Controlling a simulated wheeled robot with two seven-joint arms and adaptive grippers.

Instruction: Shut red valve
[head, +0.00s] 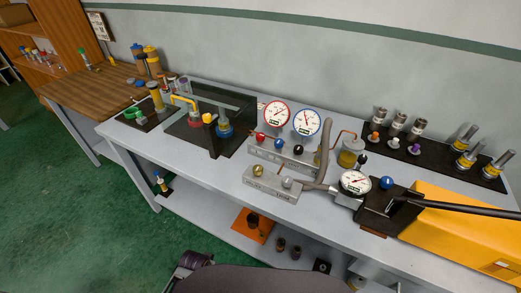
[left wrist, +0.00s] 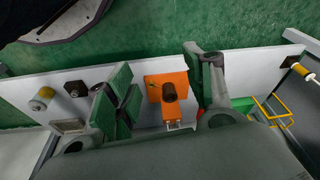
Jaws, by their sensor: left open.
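The red valve knob (head: 261,138) stands on the left end of a grey valve block (head: 282,154) on the workbench. A blue knob (head: 279,143) and a black knob (head: 298,149) sit to its right on the same block. Whether the red valve is open or shut is too small to tell. My left gripper (left wrist: 160,75) shows in the left wrist view with its two green-padded fingers spread wide and nothing between them. It faces the lower shelf, away from the red valve. The red valve is not in the left wrist view. My right gripper is not in view.
A red-rimmed gauge (head: 278,114) and a blue-rimmed gauge (head: 307,122) rise behind the valve block. A smaller block (head: 272,184) and a hose (head: 324,150) are close by. An orange plate (left wrist: 180,82) with a brown cylinder (left wrist: 169,91) lies on the lower shelf.

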